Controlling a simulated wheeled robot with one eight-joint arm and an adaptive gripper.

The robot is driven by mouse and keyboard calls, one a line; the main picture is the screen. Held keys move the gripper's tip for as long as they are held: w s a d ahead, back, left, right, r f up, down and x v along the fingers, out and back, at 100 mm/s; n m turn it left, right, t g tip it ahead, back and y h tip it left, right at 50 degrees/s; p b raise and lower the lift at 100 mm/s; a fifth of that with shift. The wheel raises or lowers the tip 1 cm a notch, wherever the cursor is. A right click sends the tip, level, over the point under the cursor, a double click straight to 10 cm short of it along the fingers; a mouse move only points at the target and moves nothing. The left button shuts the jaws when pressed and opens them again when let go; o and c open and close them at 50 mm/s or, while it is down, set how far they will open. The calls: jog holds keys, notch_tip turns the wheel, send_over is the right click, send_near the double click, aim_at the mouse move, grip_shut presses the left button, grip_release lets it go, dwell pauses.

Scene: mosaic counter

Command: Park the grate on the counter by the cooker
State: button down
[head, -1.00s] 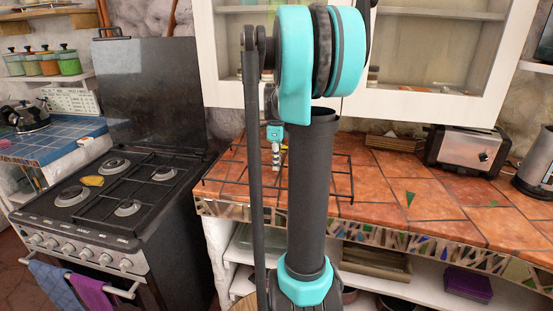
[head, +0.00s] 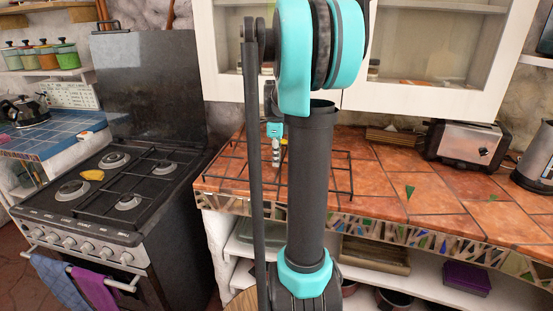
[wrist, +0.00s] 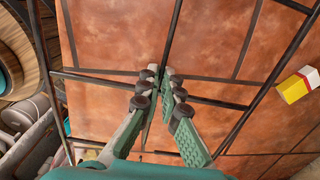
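The grate (head: 338,174) is a black wire frame over the left end of the tiled counter (head: 390,185), on the side facing the cooker (head: 110,190). My gripper (head: 276,158) is over the middle of it, partly beside my dark arm link, which hides part of the grate. In the wrist view, my gripper's fingers (wrist: 161,78) are close together with one grate bar (wrist: 172,35) between them. Other bars of the grate cross that view above the orange tiles. I cannot tell whether the grate's feet touch the tiles.
A toaster (head: 464,144) and a kettle (head: 536,160) stand at the counter's right. A wooden tray (head: 390,136) lies at the back. A yellow, white and red box (wrist: 298,85) lies right in the wrist view. Wall cabinets (head: 430,95) hang above. The middle front tiles are clear.

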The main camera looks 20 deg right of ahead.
jog(key=shift+f, duration=0.2)
jog(key=c, duration=1.6)
grip_release()
jog(key=shift+c, duration=0.2)
notch_tip(320, 180, up, 12)
